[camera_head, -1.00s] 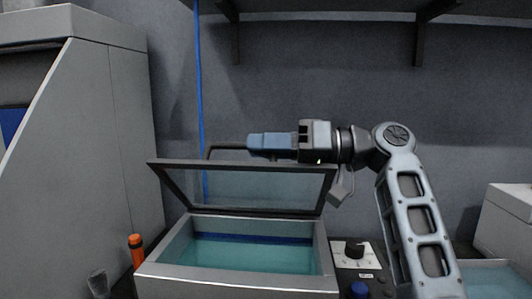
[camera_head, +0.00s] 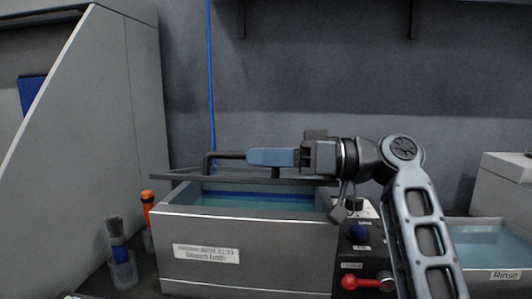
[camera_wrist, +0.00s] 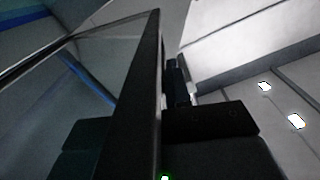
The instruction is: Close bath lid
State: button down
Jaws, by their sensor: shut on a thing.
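The bath (camera_head: 240,250) is a grey box with blue-green liquid inside and a label on its front. Its lid (camera_head: 165,177), a dark frame with a clear pane, is tilted only slightly above the bath, seen nearly edge-on. The lid's dark handle (camera_head: 209,160) rises at its left. My gripper (camera_head: 255,157) is shut on the handle's bar, above the lid. In the wrist view, the lid's frame (camera_wrist: 148,85) runs up the middle, and the dark fingers show at the bottom; the grasp point itself is hidden there.
An orange-topped tool (camera_head: 147,200) and a brush in a clear cup (camera_head: 122,268) stand left of the bath. A control panel with a blue knob (camera_head: 358,232) and red handle (camera_head: 350,282) is at right, beside the rinse tank (camera_head: 500,276). A blue cable (camera_head: 211,90) hangs behind.

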aim_at(315, 180)
jog(key=shift+d, duration=0.1)
jog(key=c, duration=1.1)
grip_release()
jog(key=shift+c, duration=0.2)
jog(key=shift+s+d+p, duration=0.2)
jog(key=shift+d+p, duration=0.15)
jog(key=shift+d, duration=3.55)
